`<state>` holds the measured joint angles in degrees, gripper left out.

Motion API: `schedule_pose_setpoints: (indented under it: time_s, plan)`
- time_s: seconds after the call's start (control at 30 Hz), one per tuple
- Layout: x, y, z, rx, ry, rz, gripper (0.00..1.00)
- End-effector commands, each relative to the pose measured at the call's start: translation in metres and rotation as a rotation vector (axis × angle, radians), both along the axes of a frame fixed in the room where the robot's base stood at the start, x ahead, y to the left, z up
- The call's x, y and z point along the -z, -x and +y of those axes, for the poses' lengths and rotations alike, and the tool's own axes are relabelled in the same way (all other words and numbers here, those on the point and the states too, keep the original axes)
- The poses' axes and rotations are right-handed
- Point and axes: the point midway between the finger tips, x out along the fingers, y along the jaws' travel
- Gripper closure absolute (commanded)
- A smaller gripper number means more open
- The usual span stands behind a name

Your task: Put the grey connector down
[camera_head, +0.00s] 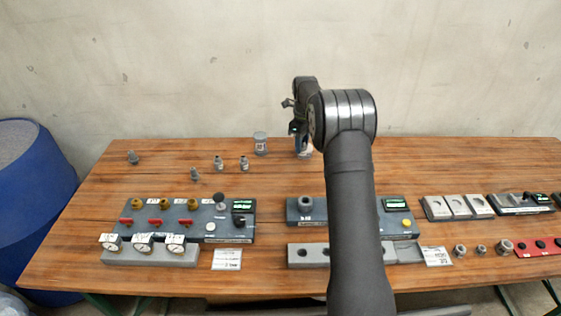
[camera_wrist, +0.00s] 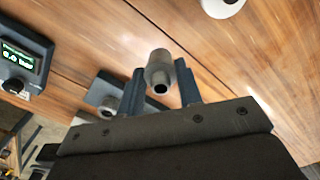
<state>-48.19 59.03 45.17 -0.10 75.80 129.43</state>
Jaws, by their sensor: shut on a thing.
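My gripper (camera_wrist: 160,78) is shut on the grey connector (camera_wrist: 158,66), a short stepped cylinder with a dark bore at its near end. It sits between the two dark fingers in the wrist view. In the head view my gripper is at the end of my arm, over the back middle of the table, largely hidden by the arm. The held connector cannot be made out there. Wood table surface shows behind the connector in the wrist view; its height above the table is unclear.
Loose grey fittings (camera_head: 218,162) stand at the back left of the table (camera_head: 90,215), near a grey canister (camera_head: 260,144). A gauge-and-valve panel (camera_head: 150,215) is front left. A block with a socket (camera_head: 306,204) stands centre front. Open wood lies between the fittings and panels.

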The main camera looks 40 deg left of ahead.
Motion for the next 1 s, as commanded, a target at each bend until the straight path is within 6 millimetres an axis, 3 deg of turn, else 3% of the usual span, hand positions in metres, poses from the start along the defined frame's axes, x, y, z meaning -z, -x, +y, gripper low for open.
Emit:
schedule_pose_setpoints:
  time_s: [0.2,0.4,0.57,0.83,1.0]
  plan:
    - [0.032,0.020,0.048,-0.004,0.001,0.001,0.90]
    - [0.048,0.029,0.074,-0.001,0.000,-0.001,0.90]
    - [0.054,0.031,0.078,0.001,0.000,0.000,0.90]
    - [0.089,0.031,0.077,0.001,0.001,0.000,0.90]
    - [0.091,0.030,0.078,0.001,0.000,-0.001,0.90]
